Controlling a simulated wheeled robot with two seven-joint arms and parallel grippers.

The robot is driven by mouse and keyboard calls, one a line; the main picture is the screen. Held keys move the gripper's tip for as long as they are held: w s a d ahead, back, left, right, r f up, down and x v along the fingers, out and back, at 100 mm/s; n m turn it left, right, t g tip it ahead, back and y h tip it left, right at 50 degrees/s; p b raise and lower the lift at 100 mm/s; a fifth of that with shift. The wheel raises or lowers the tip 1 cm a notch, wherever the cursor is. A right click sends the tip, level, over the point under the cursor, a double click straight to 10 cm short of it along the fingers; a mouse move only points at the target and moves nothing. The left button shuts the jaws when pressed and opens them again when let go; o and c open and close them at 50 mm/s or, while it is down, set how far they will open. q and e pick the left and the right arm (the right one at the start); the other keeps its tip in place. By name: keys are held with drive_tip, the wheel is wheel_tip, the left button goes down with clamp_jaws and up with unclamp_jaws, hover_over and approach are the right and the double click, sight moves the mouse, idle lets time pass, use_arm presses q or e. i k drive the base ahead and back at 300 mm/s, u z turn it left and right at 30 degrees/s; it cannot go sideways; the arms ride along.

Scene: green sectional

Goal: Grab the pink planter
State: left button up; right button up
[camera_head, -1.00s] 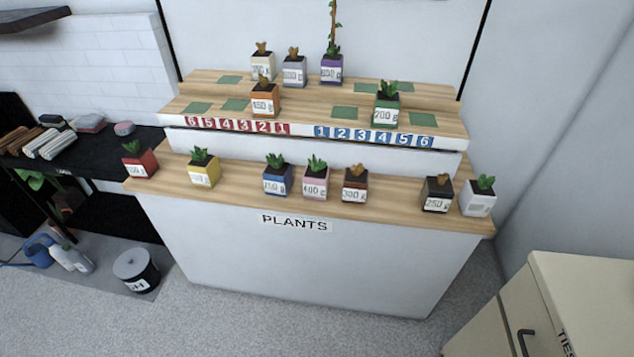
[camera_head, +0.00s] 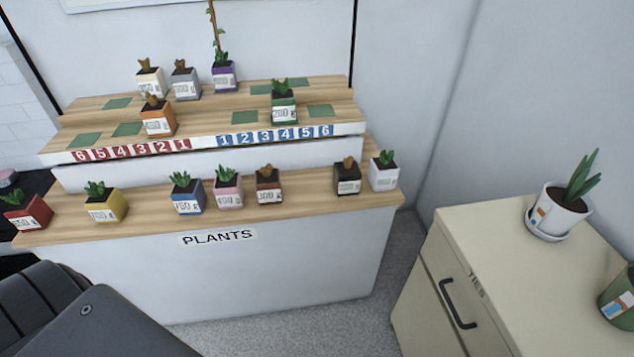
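The pink planter (camera_head: 229,193) stands upright on the lowest wooden step of the plant stand. It holds a small green plant and has a white label on its front. A blue planter (camera_head: 187,199) is just left of it and a brown planter (camera_head: 268,189) just right of it, with small gaps between them. A dark part of my own body fills the lower left corner, well below and left of the pink planter. Neither of my grippers is in view.
The wooden stand (camera_head: 300,205) holds several other planters, including a yellow one (camera_head: 106,209) and a red one (camera_head: 27,215). A cream cabinet (camera_head: 480,250) stands at the right, with a white potted plant (camera_head: 558,214) on top. Grey floor shows between stand and cabinet.

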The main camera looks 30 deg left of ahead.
sight(228, 189)
drive_tip(key=z, duration=0.95)
drive_tip(key=k, duration=0.8)
drive_tip(key=u, duration=0.85)
drive_tip(key=i, duration=0.5)
drive_tip(key=u, duration=0.1)
